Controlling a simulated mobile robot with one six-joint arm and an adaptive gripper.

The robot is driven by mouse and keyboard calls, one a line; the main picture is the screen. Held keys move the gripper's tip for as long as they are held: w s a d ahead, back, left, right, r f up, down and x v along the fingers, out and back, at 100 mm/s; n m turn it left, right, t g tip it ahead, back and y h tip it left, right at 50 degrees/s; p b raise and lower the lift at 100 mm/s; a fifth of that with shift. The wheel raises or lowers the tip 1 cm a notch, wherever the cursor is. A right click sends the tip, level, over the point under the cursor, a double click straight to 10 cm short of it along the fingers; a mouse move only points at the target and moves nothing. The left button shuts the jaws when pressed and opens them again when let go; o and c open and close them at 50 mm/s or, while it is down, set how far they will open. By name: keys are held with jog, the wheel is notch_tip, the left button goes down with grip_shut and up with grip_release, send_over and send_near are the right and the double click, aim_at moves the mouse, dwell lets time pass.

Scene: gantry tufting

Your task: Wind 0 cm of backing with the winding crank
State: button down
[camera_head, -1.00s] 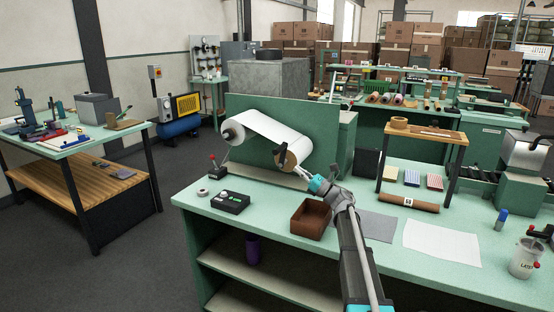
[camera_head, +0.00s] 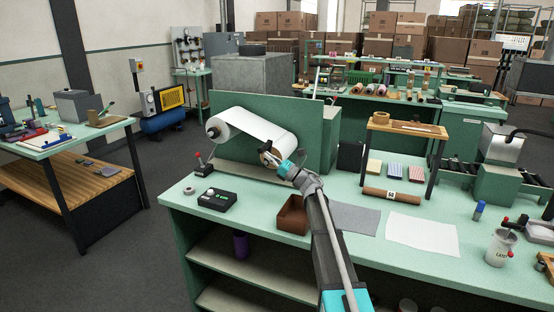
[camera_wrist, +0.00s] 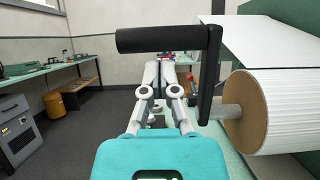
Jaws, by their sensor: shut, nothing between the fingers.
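The winding crank (camera_wrist: 209,75) shows close in the wrist view, with a black arm and a black cylindrical handle (camera_wrist: 158,39) pointing left at its top. Its shaft enters the brown core end of a white backing roll (camera_wrist: 285,110). White backing (camera_head: 248,122) runs between this roll and another roll end (camera_head: 214,130) in the head view. My gripper (camera_wrist: 168,62) is shut and empty. Its fingertips lie just under the handle in the wrist picture, left of the crank arm; whether they touch it I cannot tell. In the head view my gripper (camera_head: 274,160) overlaps the roll's near end.
A black control box (camera_head: 215,200), a red-knobbed lever (camera_head: 202,165) and a brown tray (camera_head: 291,214) are on the green bench (camera_head: 270,240). A green upright panel (camera_head: 300,112) stands behind the rolls. A wooden rack (camera_head: 405,130) stands to the right.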

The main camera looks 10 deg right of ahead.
jog(key=shift+p+x, duration=0.45)
jog(key=shift+x, duration=1)
jog(key=shift+s, duration=0.1)
jog(key=shift+s+d, duration=0.25)
jog(key=shift+d, duration=0.25)
jog(key=f+b+v, duration=0.1)
jog(key=b+v, duration=0.4)
jog(key=v, duration=0.5)
jog(key=shift+w+a, duration=0.15)
jog(key=shift+a, duration=0.05)
